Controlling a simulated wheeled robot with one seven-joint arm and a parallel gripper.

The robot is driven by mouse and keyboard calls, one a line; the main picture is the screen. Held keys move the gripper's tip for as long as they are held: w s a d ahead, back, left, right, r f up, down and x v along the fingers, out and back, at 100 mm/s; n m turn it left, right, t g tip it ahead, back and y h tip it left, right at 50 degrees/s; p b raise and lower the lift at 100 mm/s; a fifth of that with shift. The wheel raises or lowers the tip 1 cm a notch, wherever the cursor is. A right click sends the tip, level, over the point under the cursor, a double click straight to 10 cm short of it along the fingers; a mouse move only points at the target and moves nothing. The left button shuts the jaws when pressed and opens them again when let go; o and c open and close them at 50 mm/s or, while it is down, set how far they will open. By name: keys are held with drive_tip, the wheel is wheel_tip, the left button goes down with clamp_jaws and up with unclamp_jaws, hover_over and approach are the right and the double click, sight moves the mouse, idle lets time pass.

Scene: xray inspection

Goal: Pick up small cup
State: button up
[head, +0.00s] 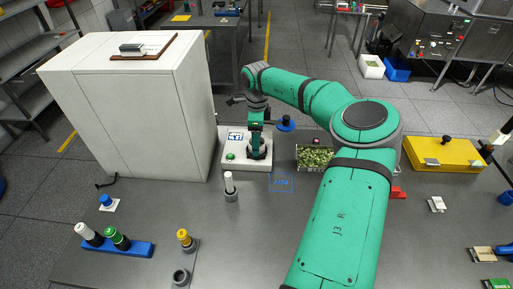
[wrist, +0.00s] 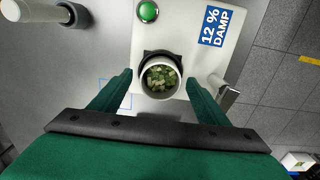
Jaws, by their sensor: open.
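The small cup (wrist: 146,91) is pale and round, filled with green and cream bits. It sits at a dark holder on a white device (wrist: 175,30) with a green button and a "12 % DAMP" label. In the wrist view my gripper (wrist: 158,76) is open, with one green finger on each side of the cup and visible gaps between. In the head view my gripper (head: 257,140) points down over the device (head: 232,165), and it largely hides the cup there.
A tray of green bits (head: 315,158) stands right of the device. A white-topped cylinder (head: 229,185) stands in front. A large white cabinet (head: 130,110) rises close on the left. A yellow case (head: 440,153) lies far right.

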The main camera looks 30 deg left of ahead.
drive_tip(key=shift+f, duration=0.7)
drive_tip(key=c, duration=1.1)
drive_tip(key=shift+r, duration=0.5)
drive_tip(key=s+r, duration=0.8)
drive_tip(key=s, duration=0.1)
drive_tip(key=s+d+r, duration=0.1)
drive_tip(key=s+r, duration=0.3)
drive_tip(key=s, duration=0.1)
